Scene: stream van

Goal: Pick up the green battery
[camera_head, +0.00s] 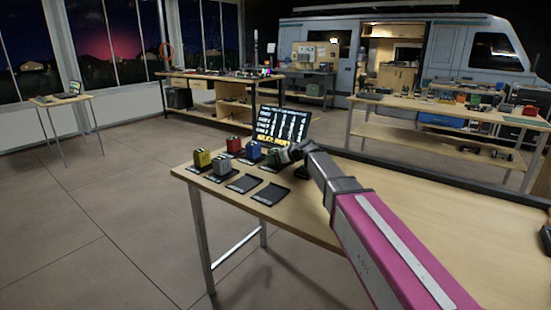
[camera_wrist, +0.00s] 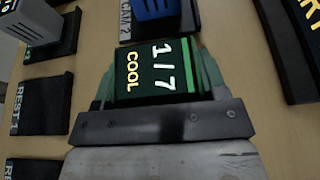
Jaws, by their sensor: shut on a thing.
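The green battery (camera_wrist: 158,72) fills the middle of the wrist view, its dark green top face reading "COOL" and "1/7". My gripper (camera_wrist: 158,80) has a finger on each side of it and is shut on it. In the head view, the green battery (camera_head: 274,157) sits at the end of my arm, partly covered by my gripper (camera_head: 284,155), at the right end of the group of batteries. Its underside is hidden, so I cannot tell whether it touches the table or a pad.
Empty black pads (camera_head: 270,195) lie in front. A screen (camera_head: 282,124) stands behind.

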